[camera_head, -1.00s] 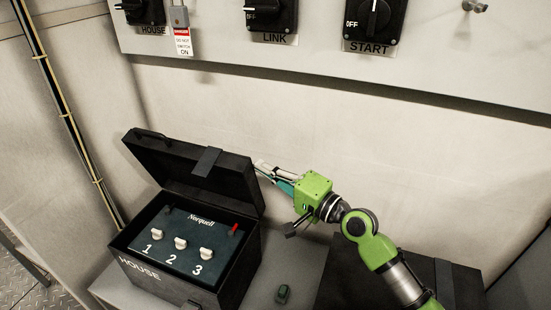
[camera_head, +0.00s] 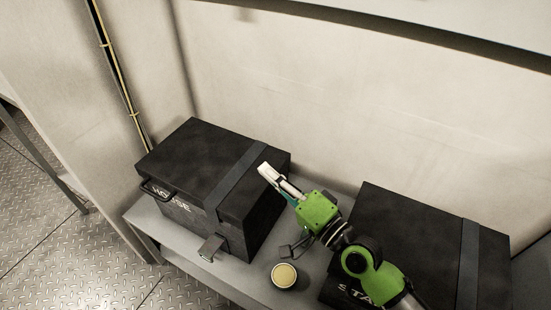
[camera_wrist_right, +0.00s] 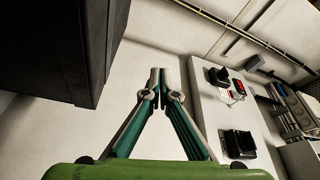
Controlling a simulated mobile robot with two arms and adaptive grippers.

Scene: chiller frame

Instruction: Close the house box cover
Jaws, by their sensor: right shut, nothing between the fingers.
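The black house box (camera_head: 230,228) stands on the grey shelf at the left of the head view. Its cover (camera_head: 210,165) is down over the box, with a dark strap across it and a handle (camera_head: 155,190) at the left edge. A latch (camera_head: 210,247) hangs out at the front, apart from the cover. My right gripper (camera_head: 264,170) is shut and empty, at the right end of the cover in the head view; I cannot tell if it touches. The shut fingers also show in the wrist view (camera_wrist_right: 160,74), with a dark box surface at upper left. My left gripper is not in view.
A second black box, marked START (camera_head: 400,225), stands to the right on the shelf (camera_head: 245,290). A round yellowish-topped object (camera_head: 284,276) sits between the boxes near the front. The wall is behind; the floor lies at left.

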